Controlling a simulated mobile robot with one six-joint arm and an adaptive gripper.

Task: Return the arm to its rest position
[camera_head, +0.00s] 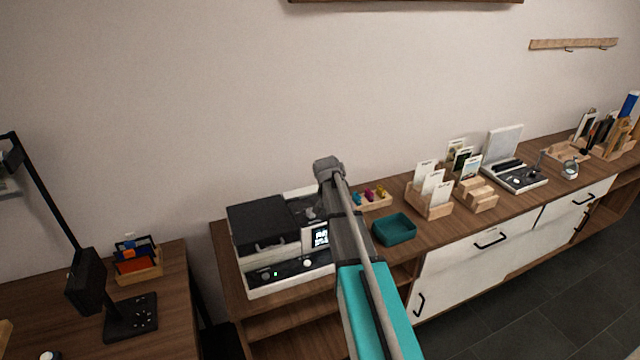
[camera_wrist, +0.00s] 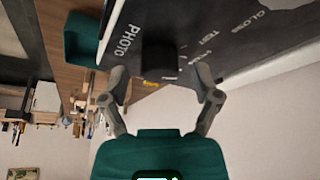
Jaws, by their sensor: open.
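My gripper (camera_wrist: 160,70) is open in the wrist view, its two grey fingers spread wide with nothing held between them. A dark round knob (camera_wrist: 157,62) on a dark panel (camera_wrist: 225,32) shows beyond and between the fingertips; they look clear of it. The panel carries white lettering such as PHOTO and GLOSS. In the head view my arm (camera_head: 365,285), grey and teal, reaches up from the bottom in front of the printer-like machine (camera_head: 262,228). The gripper itself is hidden there.
The machine stands on a wooden sideboard (camera_head: 440,238). A teal tray (camera_head: 394,230) is just right of my arm, with a wooden holder (camera_head: 376,203) of coloured pieces behind. Card stands (camera_head: 430,205) are farther right. A desk lamp (camera_head: 88,280) stands left.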

